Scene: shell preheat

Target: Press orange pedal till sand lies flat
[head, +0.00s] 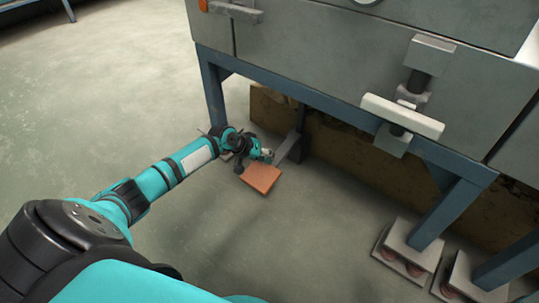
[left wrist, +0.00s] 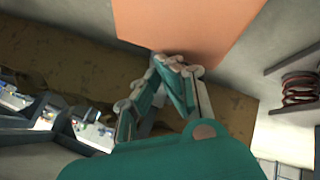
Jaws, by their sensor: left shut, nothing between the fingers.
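The orange pedal (head: 262,177) sits low at the front of the grey machine, on a metal lever that runs back under the frame. My left gripper (head: 268,155) is shut and empty, at the pedal's back edge beside the lever. In the left wrist view the pedal (left wrist: 190,22) fills the top middle, and the shut fingertips (left wrist: 176,62) lie close to its edge. I cannot tell whether they touch it. My right gripper is not in view. No sand can be made out.
The grey machine (head: 310,50) stands on blue legs (head: 213,95). A white-handled latch (head: 403,115) juts from its front. Spring-mounted feet (head: 408,248) stand at the lower right. A brown panel (head: 345,150) lies behind the pedal. The floor to the left is clear.

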